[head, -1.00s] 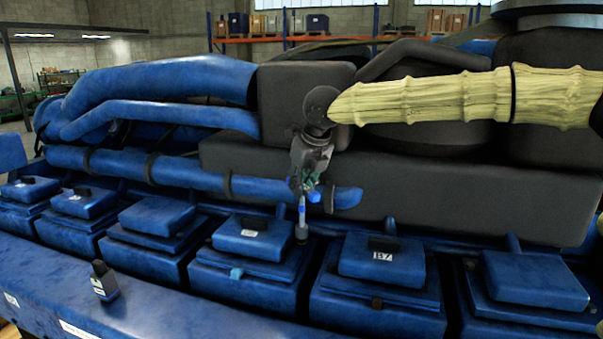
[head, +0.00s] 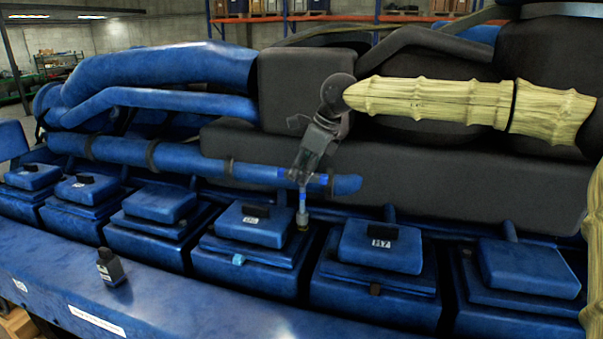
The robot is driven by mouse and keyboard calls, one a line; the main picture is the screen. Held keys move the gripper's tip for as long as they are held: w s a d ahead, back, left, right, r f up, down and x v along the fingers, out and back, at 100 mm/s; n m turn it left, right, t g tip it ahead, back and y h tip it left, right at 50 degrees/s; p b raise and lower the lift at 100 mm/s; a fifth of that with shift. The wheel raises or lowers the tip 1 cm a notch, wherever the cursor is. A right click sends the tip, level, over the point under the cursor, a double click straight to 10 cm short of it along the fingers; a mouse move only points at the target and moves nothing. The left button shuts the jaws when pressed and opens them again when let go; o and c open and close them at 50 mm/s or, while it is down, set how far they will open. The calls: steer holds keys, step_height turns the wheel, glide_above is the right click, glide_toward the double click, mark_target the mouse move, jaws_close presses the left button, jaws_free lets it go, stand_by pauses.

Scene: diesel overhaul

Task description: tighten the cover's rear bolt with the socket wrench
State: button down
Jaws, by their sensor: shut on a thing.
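My gripper (head: 303,182) is shut on the socket wrench (head: 303,199) above the row of engine covers. The wrench hangs nearly upright, with a blue part at the jaws, a pale shaft and a dark lower end. That end is at the right rear side of a blue cover (head: 240,233) with a small white label, beside the gap to the cover labelled B7 (head: 358,248). I cannot tell whether the socket sits on a bolt; no rear bolt shows clearly there. A small teal piece (head: 238,260) is at that cover's front edge.
A thick blue pipe (head: 195,165) and a large dark grey housing (head: 430,185) run close behind the wrench. A small black bottle-like object (head: 110,268) stands on the blue front ledge (head: 190,310). More blue covers line both sides.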

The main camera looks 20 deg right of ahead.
steer(key=shift+n, duration=0.5)
steer(key=shift+f, duration=0.7)
steer(key=shift+f+m+t+h+b, duration=0.1)
steer(key=shift+m+t+h+b, duration=0.3)
steer(key=shift+m+b, duration=1)
steer(key=m, duration=0.2)
steer(key=shift+m+h, duration=0.3)
steer(key=shift+r, duration=0.2)
steer(key=shift+p, duration=0.45)
steer(key=c, duration=2.1)
jaws_free()
steer(key=shift+f+n, duration=0.1)
steer(key=shift+n, duration=0.3)
